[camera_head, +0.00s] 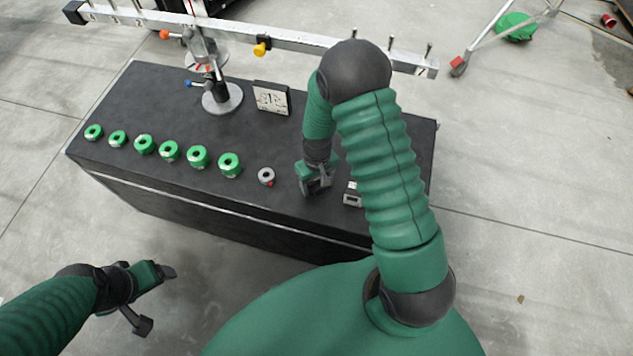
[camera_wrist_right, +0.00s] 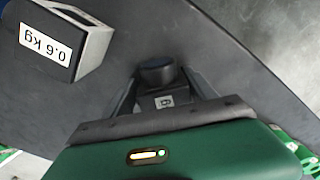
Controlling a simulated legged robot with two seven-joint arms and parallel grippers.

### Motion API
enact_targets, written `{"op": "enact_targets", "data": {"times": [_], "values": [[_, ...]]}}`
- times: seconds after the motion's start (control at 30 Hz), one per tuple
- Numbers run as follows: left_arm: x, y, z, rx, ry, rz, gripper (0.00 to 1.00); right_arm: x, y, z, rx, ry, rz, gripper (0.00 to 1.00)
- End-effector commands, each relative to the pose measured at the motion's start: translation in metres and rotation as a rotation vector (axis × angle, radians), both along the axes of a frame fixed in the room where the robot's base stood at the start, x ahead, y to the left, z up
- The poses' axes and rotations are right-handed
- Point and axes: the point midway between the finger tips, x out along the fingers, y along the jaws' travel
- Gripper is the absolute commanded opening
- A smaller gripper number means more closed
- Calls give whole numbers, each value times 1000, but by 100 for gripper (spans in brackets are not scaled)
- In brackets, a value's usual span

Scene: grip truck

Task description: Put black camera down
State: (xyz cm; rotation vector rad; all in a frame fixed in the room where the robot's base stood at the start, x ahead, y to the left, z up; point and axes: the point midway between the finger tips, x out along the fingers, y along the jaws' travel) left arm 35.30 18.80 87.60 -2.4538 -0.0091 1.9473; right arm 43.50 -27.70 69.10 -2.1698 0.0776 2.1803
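My right gripper (camera_head: 317,187) is low over the right part of the black case top (camera_head: 330,225). In the right wrist view its fingers close on both sides of a small black camera (camera_wrist_right: 157,73) with a round dark lens end and a small white label. The camera is hard to tell from the dark gripper in the head view. Whether the camera touches the case top is not clear.
A grey block labelled 0.6 kg (camera_wrist_right: 66,40) stands close beside the right gripper; the head view also shows it (camera_head: 352,199). A white ring (camera_head: 266,176) and a row of green round pieces (camera_head: 169,151) lie left. A metal stand (camera_head: 222,98) and small panel (camera_head: 271,98) are behind.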

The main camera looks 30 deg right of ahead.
Motion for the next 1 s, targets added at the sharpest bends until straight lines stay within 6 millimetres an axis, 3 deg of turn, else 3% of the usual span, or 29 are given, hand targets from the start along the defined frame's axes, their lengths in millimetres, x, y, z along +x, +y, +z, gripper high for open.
{"op": "enact_targets", "data": {"times": [0.4,0.8,1.0], "values": [[0,0,2,0,0,1,77,1,1,8,0,-1,1,73],[0,0,16,0,0,1,77,2,0,101,0,-4,1,73],[0,0,18,0,0,1,77,-2,5,127,-2,-12,6,73]]}}
